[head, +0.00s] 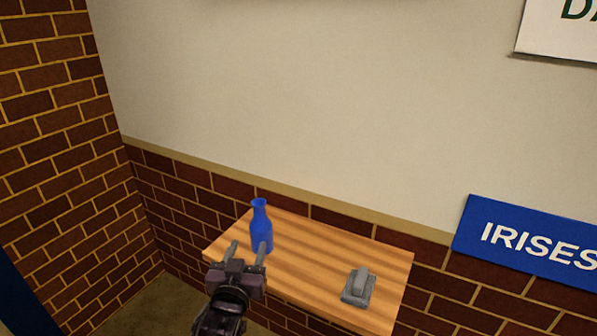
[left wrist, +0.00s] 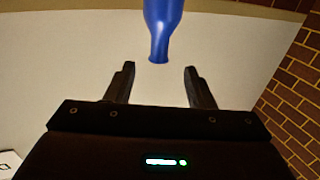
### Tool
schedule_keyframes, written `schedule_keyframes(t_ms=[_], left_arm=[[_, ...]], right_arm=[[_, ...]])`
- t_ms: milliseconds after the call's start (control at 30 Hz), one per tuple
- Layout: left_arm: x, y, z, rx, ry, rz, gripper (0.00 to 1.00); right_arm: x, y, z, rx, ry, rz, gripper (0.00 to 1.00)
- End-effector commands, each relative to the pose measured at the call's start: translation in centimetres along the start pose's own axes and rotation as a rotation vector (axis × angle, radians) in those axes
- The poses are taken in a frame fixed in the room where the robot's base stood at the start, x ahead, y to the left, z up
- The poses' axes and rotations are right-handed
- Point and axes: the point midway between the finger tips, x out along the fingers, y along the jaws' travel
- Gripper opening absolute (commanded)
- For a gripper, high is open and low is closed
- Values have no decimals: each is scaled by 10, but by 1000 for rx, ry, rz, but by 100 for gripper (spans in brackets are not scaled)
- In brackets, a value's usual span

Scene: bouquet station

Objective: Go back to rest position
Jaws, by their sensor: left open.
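A blue vase (head: 261,228) stands upright near the back left of a wooden shelf (head: 310,257). My left gripper (head: 248,247) is at the shelf's left front side, its fingers pointing toward the vase. Its two fingers are apart with nothing between them. In the left wrist view the vase (left wrist: 162,22) shows upside down, its narrow end just beyond the open fingertips (left wrist: 159,70). In the head view the gripper partly overlaps the vase's lower part. My right gripper is not in view.
A small grey object (head: 358,287) sits at the shelf's right front. A blue sign reading IRISES (head: 530,243) is on the wall to the right. A brick wall (head: 60,150) rises at the left. The shelf's middle is clear.

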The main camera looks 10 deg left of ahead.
Motion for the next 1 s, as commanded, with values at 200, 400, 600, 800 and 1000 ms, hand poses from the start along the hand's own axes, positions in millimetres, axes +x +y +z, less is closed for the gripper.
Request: schedule_keyframes(t_ms=[200,400,600,800,1000], left_arm=[[-42,10,46,-19,-316,32,49],[-119,12,91,22,-720,90,49],[-177,6,106,73,-960,126,49],[-226,-3,111,123,-1146,148,49],[-256,-10,126,164,-1277,161,49]], right_arm=[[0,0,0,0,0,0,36],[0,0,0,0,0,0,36],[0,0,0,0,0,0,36],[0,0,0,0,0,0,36],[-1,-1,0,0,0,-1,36]])
